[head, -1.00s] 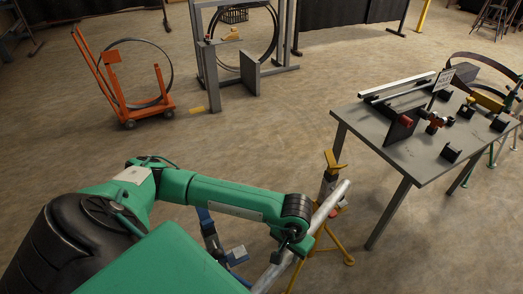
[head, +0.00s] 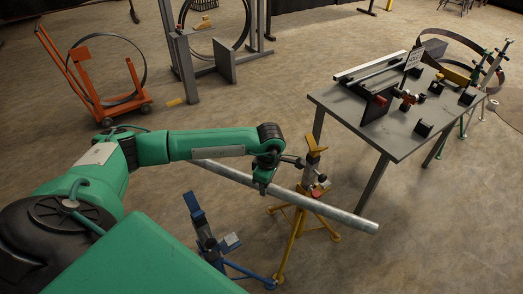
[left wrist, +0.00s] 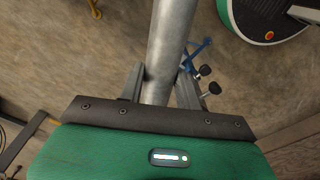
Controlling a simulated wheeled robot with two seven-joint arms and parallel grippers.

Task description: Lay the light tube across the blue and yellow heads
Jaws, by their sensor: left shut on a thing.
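My left gripper (head: 263,186) is shut on the light tube (head: 345,215), a long grey pipe, near its middle. The tube slopes from upper left to lower right in the head view. In the left wrist view the tube (left wrist: 172,40) runs away from between the fingers (left wrist: 160,92). The yellow head (head: 314,146) tops a yellow tripod stand; the tube passes across this stand below the head in the picture. The blue head (head: 192,201) tops a blue stand, nearer me and left of the tube. I see no contact with either head. My right gripper is out of view.
A grey steel table (head: 355,128) with fixtures stands at the right, close to the tube's right end. An orange cart (head: 105,95) and a grey frame (head: 185,65) stand farther back. The floor between them and the tube is clear.

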